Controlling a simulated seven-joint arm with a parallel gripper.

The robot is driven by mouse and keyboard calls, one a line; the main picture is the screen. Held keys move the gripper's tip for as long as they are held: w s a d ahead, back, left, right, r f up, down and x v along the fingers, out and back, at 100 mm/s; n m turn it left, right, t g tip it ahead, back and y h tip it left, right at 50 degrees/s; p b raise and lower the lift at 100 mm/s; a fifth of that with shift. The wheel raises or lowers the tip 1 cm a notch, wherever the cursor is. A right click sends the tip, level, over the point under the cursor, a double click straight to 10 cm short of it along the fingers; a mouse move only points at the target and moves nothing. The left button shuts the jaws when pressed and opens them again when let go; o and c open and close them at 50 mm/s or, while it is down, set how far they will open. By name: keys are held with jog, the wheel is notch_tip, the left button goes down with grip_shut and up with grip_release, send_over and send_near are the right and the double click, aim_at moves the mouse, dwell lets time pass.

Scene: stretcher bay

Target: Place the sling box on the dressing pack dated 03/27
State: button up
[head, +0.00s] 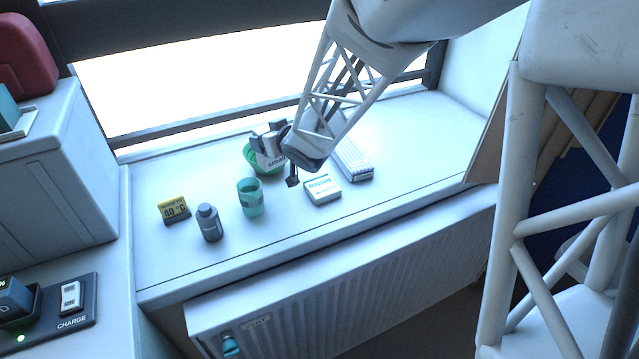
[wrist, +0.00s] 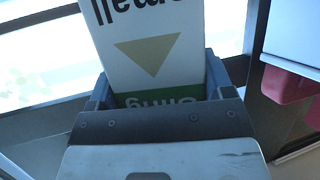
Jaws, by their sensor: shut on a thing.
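My gripper (head: 276,160) is shut on the sling box (head: 268,161), a white box with "small" on it, above the window sill. In the wrist view the sling box (wrist: 150,45) sits between the two fingers (wrist: 157,92), with a tan triangle and a green band with upside-down lettering. A small white pack with teal print (head: 322,189) lies flat on the sill, right of and below my gripper in the head view. It may be a dressing pack, but no date is readable on it. My arm partly covers the sill behind.
A teal cup (head: 250,198), a grey bottle (head: 209,223) and a yellow temperature display (head: 174,209) stand to the left. A ribbed white item (head: 354,160) lies right. The sill's right end is clear.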

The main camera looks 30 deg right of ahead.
jog(key=s+d+f+m+h, duration=0.1)
jog(key=s+d, duration=0.3)
jog(key=s, duration=0.6)
jog(key=s+d+f+m+h, duration=0.2)
jog(key=s+d, duration=0.2)
jog(key=s, duration=0.6)
jog(key=shift+s+d+f+h, duration=0.2)
jog(key=shift+s+h, duration=0.1)
jog(key=shift+w, duration=0.1)
jog(key=w+d+f, duration=0.1)
jog(key=w+d, duration=0.2)
jog(key=w, duration=1.2)
jog(key=shift+w+d+f, duration=0.2)
jog(key=shift+d, duration=0.2)
jog(key=shift+f, duration=0.1)
jog(key=shift+f, duration=1.7)
jog(key=shift+f, duration=0.1)
jog(key=o, duration=1)
jog(key=shift+c, duration=0.2)
